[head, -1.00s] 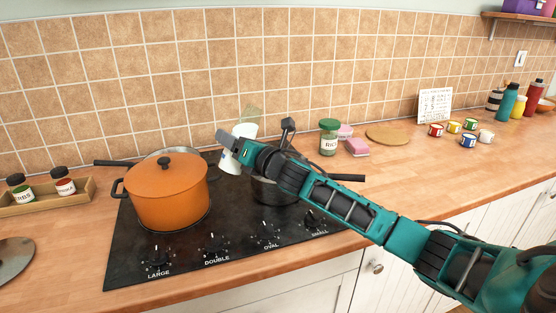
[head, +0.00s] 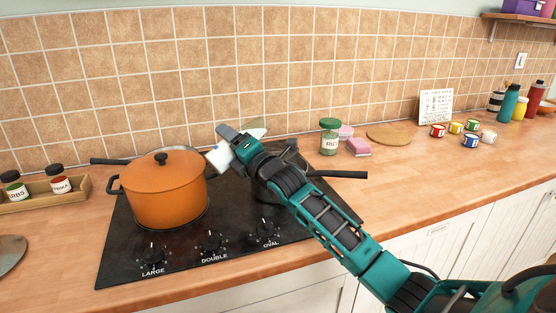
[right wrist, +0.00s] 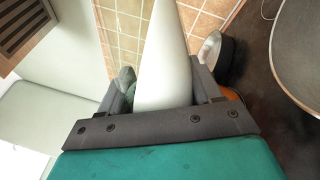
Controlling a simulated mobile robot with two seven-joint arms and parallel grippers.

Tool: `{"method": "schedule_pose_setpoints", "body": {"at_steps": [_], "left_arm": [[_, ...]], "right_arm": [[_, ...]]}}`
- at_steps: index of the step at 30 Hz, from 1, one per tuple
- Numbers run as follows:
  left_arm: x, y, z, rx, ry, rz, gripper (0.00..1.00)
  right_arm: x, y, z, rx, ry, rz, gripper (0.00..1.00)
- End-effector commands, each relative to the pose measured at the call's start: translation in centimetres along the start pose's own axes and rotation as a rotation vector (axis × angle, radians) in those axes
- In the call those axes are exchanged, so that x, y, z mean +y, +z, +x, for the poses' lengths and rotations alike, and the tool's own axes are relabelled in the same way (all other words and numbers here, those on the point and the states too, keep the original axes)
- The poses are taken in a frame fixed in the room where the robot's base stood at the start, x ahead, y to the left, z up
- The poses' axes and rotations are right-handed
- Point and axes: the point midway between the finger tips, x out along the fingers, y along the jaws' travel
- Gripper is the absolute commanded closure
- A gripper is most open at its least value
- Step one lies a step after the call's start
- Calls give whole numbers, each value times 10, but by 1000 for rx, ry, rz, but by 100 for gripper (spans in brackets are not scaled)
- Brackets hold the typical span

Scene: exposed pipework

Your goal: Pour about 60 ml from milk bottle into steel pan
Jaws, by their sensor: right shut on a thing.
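The milk bottle (head: 218,158) is tilted in my right gripper (head: 228,143), its white part low on the left and a clear greenish part up to the right. It fills the middle of the right wrist view (right wrist: 165,70) as a white shape between the fingers. My right gripper is shut on it above the back of the hob. A pan with a dark handle (head: 342,174) stands on the hob's right, its body mostly hidden behind my arm. I see no milk stream. My left gripper is out of view.
A lidded orange pot (head: 165,190) stands on the black hob (head: 190,262), with another pan's handle (head: 108,161) behind it. A rice jar (head: 330,140) and pink sponges (head: 358,147) stand right of the hob. The counter (head: 430,180) further right is clear in front.

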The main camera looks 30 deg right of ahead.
Motion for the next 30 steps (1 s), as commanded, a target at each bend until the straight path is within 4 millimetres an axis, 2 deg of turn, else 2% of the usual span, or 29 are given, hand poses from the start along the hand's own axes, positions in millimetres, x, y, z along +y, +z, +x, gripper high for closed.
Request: {"method": "schedule_pose_setpoints", "body": {"at_steps": [23,30], "left_arm": [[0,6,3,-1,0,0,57],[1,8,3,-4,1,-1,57]], "right_arm": [[1,-1,0,-19,5,133,86],[-6,1,-1,-25,4,178,86]]}}
